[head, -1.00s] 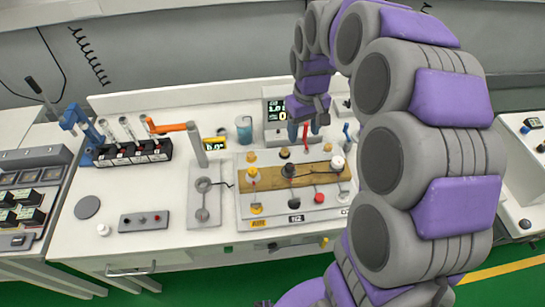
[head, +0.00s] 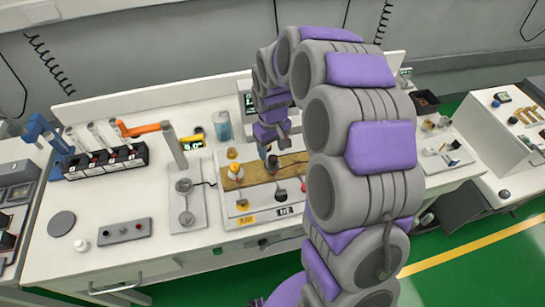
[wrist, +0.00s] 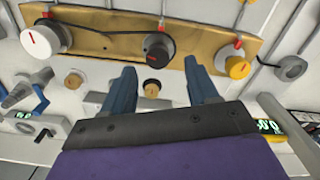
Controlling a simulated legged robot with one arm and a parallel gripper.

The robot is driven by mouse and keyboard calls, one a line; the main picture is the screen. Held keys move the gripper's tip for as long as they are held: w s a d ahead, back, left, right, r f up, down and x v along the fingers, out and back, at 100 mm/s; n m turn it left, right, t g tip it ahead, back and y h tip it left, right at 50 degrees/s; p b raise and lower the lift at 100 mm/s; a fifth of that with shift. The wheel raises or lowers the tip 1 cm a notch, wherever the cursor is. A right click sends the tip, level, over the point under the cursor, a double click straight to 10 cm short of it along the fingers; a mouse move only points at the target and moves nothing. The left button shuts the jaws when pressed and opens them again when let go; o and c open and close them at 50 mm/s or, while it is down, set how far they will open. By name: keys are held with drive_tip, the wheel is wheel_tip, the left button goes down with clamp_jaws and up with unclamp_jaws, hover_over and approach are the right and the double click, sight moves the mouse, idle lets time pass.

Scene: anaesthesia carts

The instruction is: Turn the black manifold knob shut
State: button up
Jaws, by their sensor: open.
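The black manifold knob (wrist: 157,48) has a red mark and sits on a brass-coloured manifold strip (wrist: 105,38) in the wrist view. It also shows in the head view (head: 272,163), just below my gripper (head: 271,147). In the wrist view my gripper (wrist: 160,70) is open and empty, and the knob appears between and just past its two blue fingertips. I cannot tell the height gap between them. A white knob (wrist: 42,39) is at the strip's left and a yellow-and-white knob (wrist: 235,65) at its right. My arm hides the strip's right end in the head view.
A small tan-topped knob (wrist: 152,88) lies between my fingers in the wrist view.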

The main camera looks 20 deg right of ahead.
sight(273, 158)
drive_tip(key=f, duration=0.2)
drive_tip(key=shift+a+f, duration=0.2)
drive_tip(key=shift+f, duration=0.1)
drive_tip(key=shift+d+f+b, duration=0.15)
drive_tip(key=shift+f+b, duration=0.2)
drive_tip(key=shift+d+f, duration=0.25)
drive_tip(key=shift+d, duration=0.2)
drive_tip(key=shift+a, duration=0.1)
drive_tip(key=shift+a, duration=0.35)
drive_tip(key=c, duration=0.5)
drive_tip(key=shift+d, duration=0.2)
drive_tip(key=c, duration=0.5)
drive_tip(key=shift+c, duration=0.2)
drive_tip(key=shift+m+p, duration=0.3)
